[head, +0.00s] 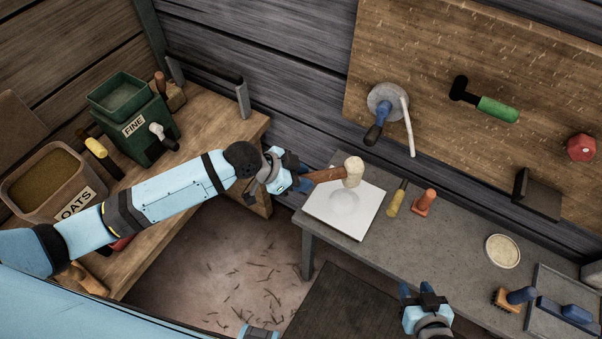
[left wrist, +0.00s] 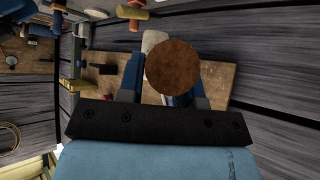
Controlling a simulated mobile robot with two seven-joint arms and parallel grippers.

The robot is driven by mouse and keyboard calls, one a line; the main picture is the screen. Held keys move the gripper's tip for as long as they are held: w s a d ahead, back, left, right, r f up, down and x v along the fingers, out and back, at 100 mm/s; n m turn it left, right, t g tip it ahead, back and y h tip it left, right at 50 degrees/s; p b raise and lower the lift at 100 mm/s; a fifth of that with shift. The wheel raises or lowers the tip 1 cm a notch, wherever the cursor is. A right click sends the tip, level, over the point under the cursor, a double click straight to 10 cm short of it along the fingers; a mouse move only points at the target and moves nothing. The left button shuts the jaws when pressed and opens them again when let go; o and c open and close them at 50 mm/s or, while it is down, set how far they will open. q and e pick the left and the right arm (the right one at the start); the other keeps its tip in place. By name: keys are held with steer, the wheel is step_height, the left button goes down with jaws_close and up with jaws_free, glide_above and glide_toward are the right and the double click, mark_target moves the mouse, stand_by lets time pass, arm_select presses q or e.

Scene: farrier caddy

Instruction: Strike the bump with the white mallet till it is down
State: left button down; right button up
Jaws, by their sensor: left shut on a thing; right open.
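The white mallet (head: 353,172) has a pale head and a brown wooden handle (head: 326,175). My left gripper (head: 303,179) is shut on the handle. The head hangs above the far part of a white square plate (head: 371,222) on the grey bench. The bump (head: 344,201) is a round raised spot in the middle of the plate, just below the mallet head in the picture. I cannot tell the gap between them. In the left wrist view the round brown handle end (left wrist: 172,68) hides much of the head (left wrist: 152,40). My right gripper (head: 425,296) is open and empty at the bench's front.
A yellow-handled tool (head: 396,198) and an orange stopper-like piece (head: 424,202) stand just right of the plate. A round pale dish (head: 503,251) and a brush (head: 514,297) lie further right. A crank (head: 385,107) is on the wall board. A wooden bench with an oats bin (head: 62,215) is at left.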

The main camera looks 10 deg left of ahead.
arm_select(q)
steer(key=shift+r, duration=0.1)
step_height(320, 180, down, 5)
steer(key=shift+r+b, duration=0.1)
steer(key=shift+b, duration=1.1)
arm_select(e)
steer(key=shift+w+a+f, duration=0.15)
steer(key=shift+w+f, duration=0.15)
steer(key=shift+f, duration=0.6)
arm_select(q)
step_height(320, 180, down, 6)
steer(key=b, duration=0.4)
steer(key=shift+r+p, duration=2.45)
steer(key=shift+r, duration=0.5)
arm_select(e)
steer(key=shift+a+r, duration=0.2)
steer(key=shift+r, duration=0.25)
